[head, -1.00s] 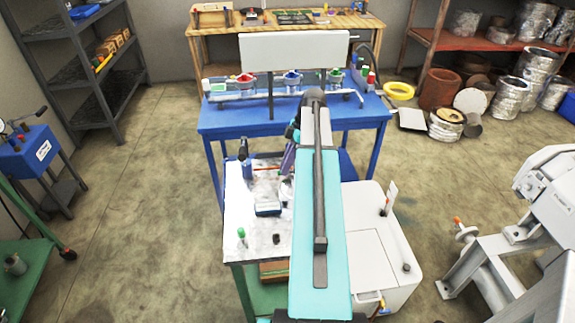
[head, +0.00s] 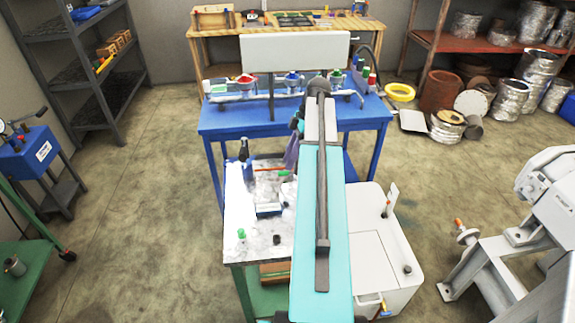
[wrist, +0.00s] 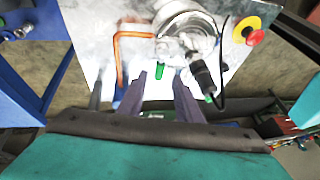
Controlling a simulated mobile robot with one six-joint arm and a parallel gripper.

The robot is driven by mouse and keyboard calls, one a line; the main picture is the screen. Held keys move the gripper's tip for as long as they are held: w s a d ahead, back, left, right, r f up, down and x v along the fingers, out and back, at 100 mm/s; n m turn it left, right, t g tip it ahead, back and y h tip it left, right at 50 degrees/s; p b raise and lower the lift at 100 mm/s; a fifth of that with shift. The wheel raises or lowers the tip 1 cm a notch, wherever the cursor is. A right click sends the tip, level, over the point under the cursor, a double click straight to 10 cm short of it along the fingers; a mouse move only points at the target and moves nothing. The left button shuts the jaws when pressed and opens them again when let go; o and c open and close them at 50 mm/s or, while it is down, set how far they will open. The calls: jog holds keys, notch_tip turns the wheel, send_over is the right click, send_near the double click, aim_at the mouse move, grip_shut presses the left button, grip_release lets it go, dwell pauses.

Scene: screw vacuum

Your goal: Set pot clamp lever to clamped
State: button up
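In the wrist view a shiny round metal pot (wrist: 187,28) sits on the pale bench top, partly cut off by the top edge. A green-tipped piece (wrist: 160,71) shows below it, and a dark handle with a green end (wrist: 206,82) lies to its right. An orange bent rod (wrist: 121,50) is left of the pot. I cannot tell for sure which part is the pot clamp lever. My gripper (wrist: 160,82) is open, its two purple-grey fingers apart, with the green-tipped piece appearing between their tips. Nothing is seen held. In the head view my arm hides much of this area.
A red and yellow button (wrist: 249,31) is right of the pot. In the head view a dark bottle (head: 244,150) and a green-capped item (head: 241,233) stand on the small bench (head: 236,205). A blue table (head: 225,125) is behind; a white cabinet (head: 375,245) is at right.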

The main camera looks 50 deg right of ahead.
jog(key=p+v, duration=0.4)
jog(key=v, duration=0.6)
jog(key=shift+r, duration=0.2)
dwell(0.7)
